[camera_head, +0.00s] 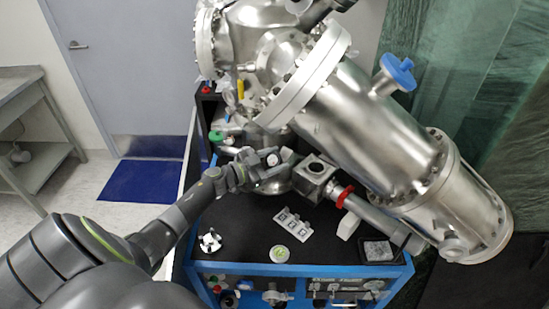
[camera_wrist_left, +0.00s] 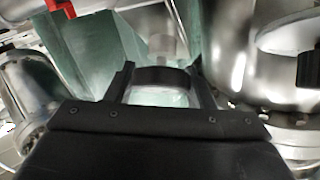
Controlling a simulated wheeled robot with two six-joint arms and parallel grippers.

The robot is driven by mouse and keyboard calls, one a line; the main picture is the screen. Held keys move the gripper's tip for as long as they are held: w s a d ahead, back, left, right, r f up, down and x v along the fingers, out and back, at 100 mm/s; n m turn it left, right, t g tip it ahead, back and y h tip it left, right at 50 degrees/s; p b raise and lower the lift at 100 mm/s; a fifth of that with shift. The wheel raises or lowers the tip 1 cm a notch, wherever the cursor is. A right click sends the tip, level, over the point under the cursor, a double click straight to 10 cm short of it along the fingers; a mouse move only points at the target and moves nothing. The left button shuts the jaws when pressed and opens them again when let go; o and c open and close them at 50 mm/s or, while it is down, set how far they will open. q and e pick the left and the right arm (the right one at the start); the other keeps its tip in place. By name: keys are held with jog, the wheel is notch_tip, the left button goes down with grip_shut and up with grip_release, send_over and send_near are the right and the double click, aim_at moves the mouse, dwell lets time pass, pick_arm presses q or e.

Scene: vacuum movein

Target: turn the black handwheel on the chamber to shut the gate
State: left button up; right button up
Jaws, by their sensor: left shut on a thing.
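The silver vacuum chamber (camera_head: 360,125) fills the upper right of the head view, above a black-topped bench. My left gripper (camera_head: 268,160) reaches in from the left beside the chamber's lower part. Its fingers (camera_wrist_left: 163,85) are shut on a dark, curved piece (camera_wrist_left: 160,76), which looks like the rim of the black handwheel. The gripper hides most of the wheel in the head view, and only a small dark and pale part (camera_head: 272,157) shows between the fingers. The gate itself cannot be made out. My right gripper is not in view.
A blue-capped port (camera_head: 398,70) sticks out of the chamber. A red ring (camera_head: 345,196) sits on a pipe at right. A pale slotted block (camera_head: 292,220), a green-and-white round item (camera_head: 279,254) and a small white part (camera_head: 209,242) lie on the bench top (camera_head: 245,225).

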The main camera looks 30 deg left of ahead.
pick_arm(q)
jog(key=m+g+h, duration=0.2)
jog(key=m, duration=0.2)
jog(key=m+g+h+b, duration=0.1)
jog(key=m+g, duration=0.1)
jog(key=m, duration=0.1)
jog(key=shift+f, duration=0.15)
jog(key=m+g+b, duration=0.2)
jog(key=m+g, duration=0.1)
jog(key=m, duration=0.1)
jog(key=shift+s+f+h+b, duration=0.1)
jog(key=shift+h+b, duration=0.2)
jog(key=shift+b, duration=0.1)
jog(key=shift+s+d+m+g+b, duration=0.1)
jog(key=shift+m+g+b, duration=1.7)
jog(key=shift+m, duration=0.4)
jog(key=o, duration=1)
jog(key=shift+c, duration=0.2)
